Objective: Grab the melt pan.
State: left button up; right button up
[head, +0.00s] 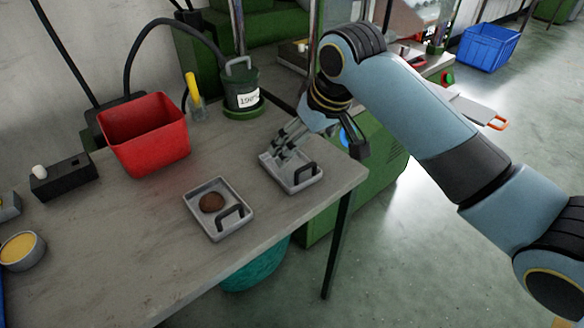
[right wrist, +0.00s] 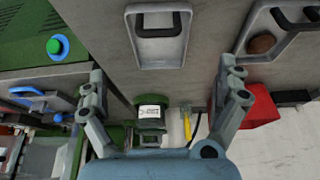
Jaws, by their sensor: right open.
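No label marks any item as the melt pan. A dark green pot (head: 241,90) with a grey handle and a white temperature label stands at the table's back; it also shows in the right wrist view (right wrist: 150,122). Two shallow grey trays with black handles lie further forward. The right tray (head: 306,183) looks empty, and the left tray (head: 213,234) holds a brown round lump (head: 212,202). My right gripper (head: 283,152) is open and appears over the right tray's back part; contact is unclear. In the right wrist view, the right tray (right wrist: 176,65) shows beyond the parted fingers (right wrist: 161,70). My left gripper is out of view.
A red bin (head: 146,138) and a yellow-handled tool (head: 192,88) stand left of the pot. A black box (head: 65,180) and a bowl of yellow material (head: 20,250) are at the far left. Green machinery stands behind.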

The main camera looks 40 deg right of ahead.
aim_at(291, 171)
jog(key=b+x, duration=0.1)
jog(key=x, duration=0.9)
jog(key=shift+f, duration=0.15)
jog(key=c, duration=1.1)
